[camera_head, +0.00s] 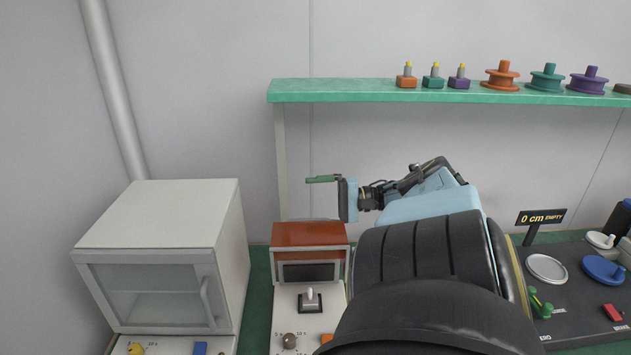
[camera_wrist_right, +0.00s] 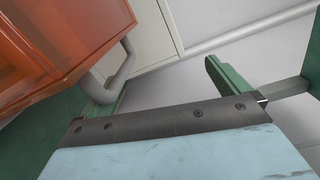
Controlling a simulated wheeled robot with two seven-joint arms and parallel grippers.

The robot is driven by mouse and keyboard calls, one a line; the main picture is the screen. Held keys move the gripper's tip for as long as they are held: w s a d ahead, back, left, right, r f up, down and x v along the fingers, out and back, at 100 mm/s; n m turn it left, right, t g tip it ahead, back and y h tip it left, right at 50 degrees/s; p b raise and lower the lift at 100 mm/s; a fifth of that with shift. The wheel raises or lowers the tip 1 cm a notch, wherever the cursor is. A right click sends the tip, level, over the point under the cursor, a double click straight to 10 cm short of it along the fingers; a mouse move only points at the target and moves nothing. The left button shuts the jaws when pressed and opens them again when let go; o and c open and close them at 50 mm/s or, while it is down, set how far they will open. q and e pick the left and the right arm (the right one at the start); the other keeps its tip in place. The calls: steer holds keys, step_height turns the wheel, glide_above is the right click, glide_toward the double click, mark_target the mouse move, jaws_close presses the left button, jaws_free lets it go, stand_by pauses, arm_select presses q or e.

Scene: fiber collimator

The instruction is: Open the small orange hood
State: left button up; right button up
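The small orange hood (camera_head: 310,235) stands at the middle of the bench in the head view. It has an orange top and a dark front pane in a grey frame, which looks closed. In the right wrist view the orange hood (camera_wrist_right: 55,45) fills the upper left, with a grey curved handle (camera_wrist_right: 122,68) on its side. My right gripper (camera_head: 322,179) is above and behind the hood's top in the head view. Its green fingers (camera_wrist_right: 155,72) stand apart with nothing between them; the left one is close to the handle, contact unclear. My left gripper is out of view.
A larger white hood (camera_head: 158,215) with a glass front stands to the left. A green shelf (camera_head: 340,91) with several coloured parts runs along the wall behind. A dark panel (camera_head: 575,295) with discs lies right. My right arm hides the middle bench.

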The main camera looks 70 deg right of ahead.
steer(key=shift+n+t, duration=0.3)
steer(key=r, duration=0.1)
steer(key=w+d+r, duration=0.1)
steer(key=r, duration=0.2)
steer(key=shift+w+d, duration=0.15)
steer(key=shift+d, duration=0.15)
steer(key=f, duration=0.1)
steer(key=s+a+f, duration=0.1)
steer(key=f, duration=0.1)
steer(key=shift+s+a, duration=0.1)
steer(key=shift+a, duration=0.1)
steer(key=shift+s+r, duration=0.1)
steer(key=shift+s, duration=0.1)
steer(key=shift+c, duration=0.3)
steer(key=shift+s+a, duration=0.1)
steer(key=shift+s, duration=0.3)
steer(key=c, duration=1)
steer(key=b+v, duration=1.1)
steer(key=v, duration=0.3)
steer(key=shift+s+f+b, duration=0.25)
steer(key=shift+s+b, duration=0.05)
steer(key=shift+s, duration=0.05)
